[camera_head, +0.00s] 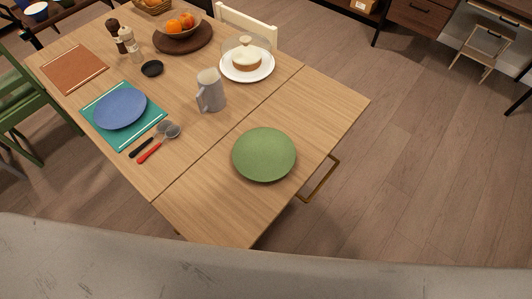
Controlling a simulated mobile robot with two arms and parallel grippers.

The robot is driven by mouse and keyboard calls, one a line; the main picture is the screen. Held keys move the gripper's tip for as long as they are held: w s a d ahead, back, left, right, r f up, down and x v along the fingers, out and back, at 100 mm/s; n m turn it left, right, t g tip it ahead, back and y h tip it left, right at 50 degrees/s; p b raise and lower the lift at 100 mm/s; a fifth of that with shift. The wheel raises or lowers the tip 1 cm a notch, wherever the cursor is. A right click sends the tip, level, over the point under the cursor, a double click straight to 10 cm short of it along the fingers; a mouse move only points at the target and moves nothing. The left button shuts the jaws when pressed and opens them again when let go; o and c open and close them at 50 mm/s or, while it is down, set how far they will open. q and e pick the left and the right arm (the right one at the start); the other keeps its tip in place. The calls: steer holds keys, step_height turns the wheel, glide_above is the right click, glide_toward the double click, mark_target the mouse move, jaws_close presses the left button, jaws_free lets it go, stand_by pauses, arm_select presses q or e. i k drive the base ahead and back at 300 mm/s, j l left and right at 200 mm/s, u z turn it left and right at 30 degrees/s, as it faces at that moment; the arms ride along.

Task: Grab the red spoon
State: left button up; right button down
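A red-handled spoon (151,151) lies on the wooden table, with its grey bowl pointing up and to the right. A black-handled spoon (143,147) lies close beside it on the left, and their bowls are very near each other. Both lie at the right edge of a teal placemat (97,118) with a blue plate (120,108) on it. Neither of my grippers is in view.
A grey mug (210,92) and a green plate (264,155) stand right of the spoons. A domed cake (246,60), a fruit bowl (178,25) and two shakers (128,42) are farther back. The table's near corner (225,215) is bare. A green chair (30,110) stands left.

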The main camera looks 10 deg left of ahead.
mark_target(175, 130)
steer(key=u, duration=1.25)
steer(key=z, duration=0.3)
steer(key=i+j+z, duration=0.1)
steer(key=j+z, duration=0.3)
steer(key=j, duration=0.15)
steer(key=j+z, duration=0.4)
steer(key=j, duration=0.2)
steer(key=i, duration=0.05)
